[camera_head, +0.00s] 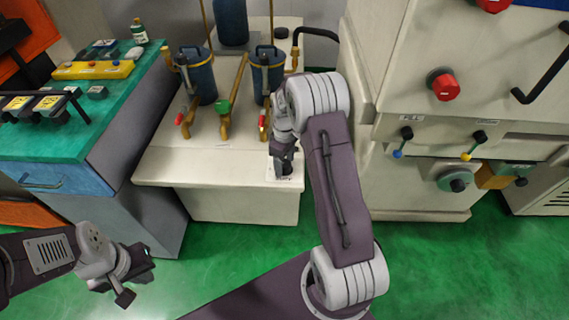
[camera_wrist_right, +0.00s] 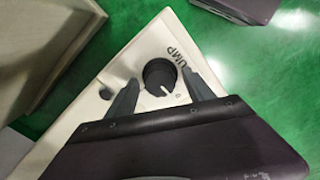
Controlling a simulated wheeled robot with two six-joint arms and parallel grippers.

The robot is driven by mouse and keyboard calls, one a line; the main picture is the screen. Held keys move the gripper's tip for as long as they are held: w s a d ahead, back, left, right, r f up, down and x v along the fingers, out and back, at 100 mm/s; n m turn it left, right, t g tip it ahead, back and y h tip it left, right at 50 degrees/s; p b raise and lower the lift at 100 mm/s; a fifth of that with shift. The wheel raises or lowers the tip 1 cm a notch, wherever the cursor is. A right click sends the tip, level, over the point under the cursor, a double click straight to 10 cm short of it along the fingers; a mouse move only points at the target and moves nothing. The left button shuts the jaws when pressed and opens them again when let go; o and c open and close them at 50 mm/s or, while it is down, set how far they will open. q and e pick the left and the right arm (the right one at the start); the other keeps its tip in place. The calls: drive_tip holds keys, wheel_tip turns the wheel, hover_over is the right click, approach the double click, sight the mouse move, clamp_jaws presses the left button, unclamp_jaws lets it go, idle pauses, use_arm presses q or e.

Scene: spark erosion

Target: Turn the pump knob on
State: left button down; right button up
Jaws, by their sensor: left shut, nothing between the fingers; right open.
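The pump knob (camera_wrist_right: 158,73) is a round black knob with a white pointer line, on a pale panel marked "UMP" in the right wrist view. Its pointer points to the lower right of that picture. My right gripper (camera_wrist_right: 158,78) is open, with one finger on each side of the knob; I cannot tell whether they touch it. In the head view my right gripper (camera_head: 283,163) points down at the white plate (camera_head: 285,183) on the cream bench and partly hides the knob. My left gripper (camera_head: 137,277) is shut and empty at the lower left, over the floor.
Blue filter canisters (camera_head: 200,76) with brass pipes and red-handled valves (camera_head: 183,119) stand behind the knob on the cream bench (camera_head: 165,165). A cream machine (camera_head: 420,60) with a red knob (camera_head: 445,86) rises at right. A green-topped cabinet (camera_head: 60,145) stands at left.

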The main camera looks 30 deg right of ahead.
clamp_jaws()
drive_tip(key=shift+r, duration=0.1)
drive_tip(key=m+p, duration=0.2)
drive_tip(key=shift+r+m+p, duration=0.2)
drive_tip(key=shift+m+p, duration=0.15)
drive_tip(key=shift+m, duration=0.05)
drive_tip(key=m+p, duration=0.3)
drive_tip(key=m, duration=0.2)
drive_tip(key=shift+f, duration=0.1)
drive_tip(key=m+p, duration=0.2)
drive_tip(key=m, duration=0.3)
drive_tip(key=shift+m+p, duration=0.3)
drive_tip(key=shift+m, duration=0.1)
drive_tip(key=shift+f+m+p, duration=0.1)
drive_tip(key=shift+m+p, duration=0.45)
drive_tip(key=shift+m, duration=1.65)
